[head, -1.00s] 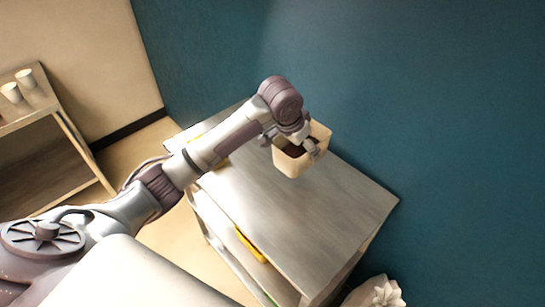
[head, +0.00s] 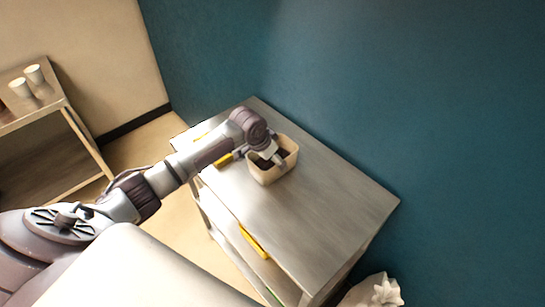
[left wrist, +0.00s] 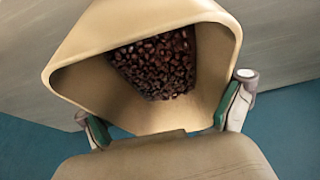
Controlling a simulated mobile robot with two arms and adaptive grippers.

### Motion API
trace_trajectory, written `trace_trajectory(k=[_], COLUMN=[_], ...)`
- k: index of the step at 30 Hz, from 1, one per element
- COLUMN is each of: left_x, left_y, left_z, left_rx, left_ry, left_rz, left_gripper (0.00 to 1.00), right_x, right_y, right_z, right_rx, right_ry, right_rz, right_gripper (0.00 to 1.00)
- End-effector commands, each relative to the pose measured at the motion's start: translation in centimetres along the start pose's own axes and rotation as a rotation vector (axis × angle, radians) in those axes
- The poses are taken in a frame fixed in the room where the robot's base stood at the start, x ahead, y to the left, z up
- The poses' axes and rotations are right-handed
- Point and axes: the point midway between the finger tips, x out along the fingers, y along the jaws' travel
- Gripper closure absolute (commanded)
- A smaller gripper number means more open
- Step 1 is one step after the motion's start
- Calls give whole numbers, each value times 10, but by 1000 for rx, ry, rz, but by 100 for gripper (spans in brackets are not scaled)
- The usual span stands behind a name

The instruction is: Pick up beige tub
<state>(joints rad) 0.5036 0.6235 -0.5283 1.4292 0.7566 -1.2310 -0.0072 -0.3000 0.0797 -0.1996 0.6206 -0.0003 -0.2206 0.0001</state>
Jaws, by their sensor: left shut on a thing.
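The beige tub (head: 268,177) is over the left-middle part of the metal table, near the wall side. I cannot tell whether its base touches the tabletop. Dark red-brown beans lie inside it, and they show clearly in the left wrist view. My left gripper (head: 272,157) is shut on the tub from above. In the left wrist view the tub (left wrist: 150,25) fills the upper middle, with a green-padded finger at each side of its rim. My right gripper is not in view.
The metal table (head: 330,205) is bare to the right of the tub. A yellow item (head: 222,160) lies by my left arm, and another yellow item (head: 254,243) is below the table's front edge. White cups (head: 34,74) stand on a shelf at left. A teal wall is behind.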

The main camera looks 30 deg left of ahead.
Motion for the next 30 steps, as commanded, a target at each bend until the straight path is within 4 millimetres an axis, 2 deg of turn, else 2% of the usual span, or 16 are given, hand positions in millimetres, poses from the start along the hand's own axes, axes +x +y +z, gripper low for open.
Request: trace_trajectory(k=[8, 9, 10, 22, 26, 30], left_x=[1, 3, 2, -2, -19, -49], left_y=[0, 0, 0, 0, 0, -1], left_z=[0, 1, 1, -1, -1, -1], left_rx=[0, 0, 0, 0, 0, 1], left_ry=[3, 0, 0, 2, 3, 4], left_rz=[0, 0, 0, -1, 0, -2], left_gripper=[66, 4, 0, 0, 0, 0], right_x=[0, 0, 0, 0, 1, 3], right_y=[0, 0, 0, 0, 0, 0], right_z=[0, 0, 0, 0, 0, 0], right_rx=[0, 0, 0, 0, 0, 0], right_ry=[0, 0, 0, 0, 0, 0], right_rz=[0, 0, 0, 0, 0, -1], right_gripper=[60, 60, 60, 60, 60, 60])
